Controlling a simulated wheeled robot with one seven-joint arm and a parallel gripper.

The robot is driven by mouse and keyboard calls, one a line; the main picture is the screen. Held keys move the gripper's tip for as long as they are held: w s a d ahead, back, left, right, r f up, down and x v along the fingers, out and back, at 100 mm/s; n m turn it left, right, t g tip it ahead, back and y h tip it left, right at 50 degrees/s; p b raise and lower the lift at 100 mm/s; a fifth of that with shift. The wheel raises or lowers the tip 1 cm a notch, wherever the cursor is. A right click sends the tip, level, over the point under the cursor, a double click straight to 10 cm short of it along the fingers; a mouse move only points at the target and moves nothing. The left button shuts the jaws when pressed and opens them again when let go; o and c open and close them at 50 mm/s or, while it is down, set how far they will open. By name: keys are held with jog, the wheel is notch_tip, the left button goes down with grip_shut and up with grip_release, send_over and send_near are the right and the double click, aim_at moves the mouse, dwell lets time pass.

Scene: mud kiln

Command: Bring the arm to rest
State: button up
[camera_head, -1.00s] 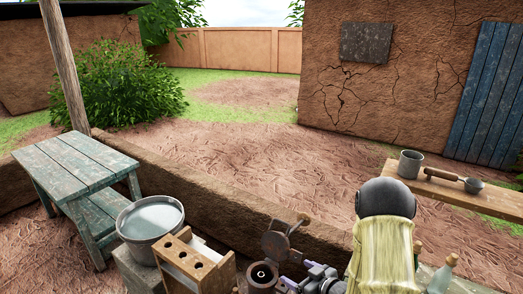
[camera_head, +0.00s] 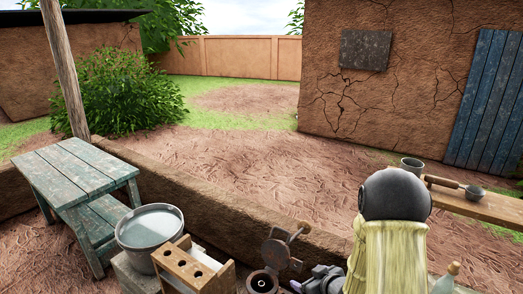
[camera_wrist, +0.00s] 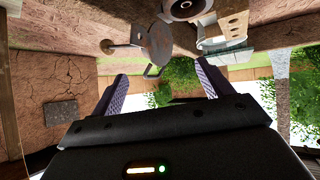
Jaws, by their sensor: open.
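My gripper (camera_wrist: 162,76) shows in the wrist view with its two purple-grey fingers spread wide apart. Nothing is held between them. In the head view my gripper is low at the bottom edge, just right of a metal hand grinder (camera_head: 276,254), and mostly cut off or hidden. My arm (camera_head: 395,196), with a dark round joint and a pale yellow covered link, stands at the lower right. The wrist view is upside down; the grinder (camera_wrist: 158,42) shows beyond the fingertips, apart from them as far as I can tell.
A wooden rack with holes (camera_head: 190,268) and a bucket of water (camera_head: 150,226) stand left of the grinder. A glass bottle (camera_head: 447,278) is right of my arm. A shelf (camera_head: 485,207) holds a mug (camera_head: 411,168) and a ladle (camera_head: 474,190). A low mud wall (camera_head: 225,222) runs behind.

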jog(key=s+r+m+g+h, duration=0.2)
jog(key=s+r, duration=0.3)
jog(key=s, duration=0.4)
jog(key=s+d+r+m+g+h, duration=0.1)
jog(key=s+r+m+g, duration=0.3)
jog(key=s, duration=0.6)
jog(key=shift+r+g+h, duration=0.5)
jog(key=shift+g+h, duration=0.1)
jog(key=shift+h, duration=0.2)
dwell(0.4)
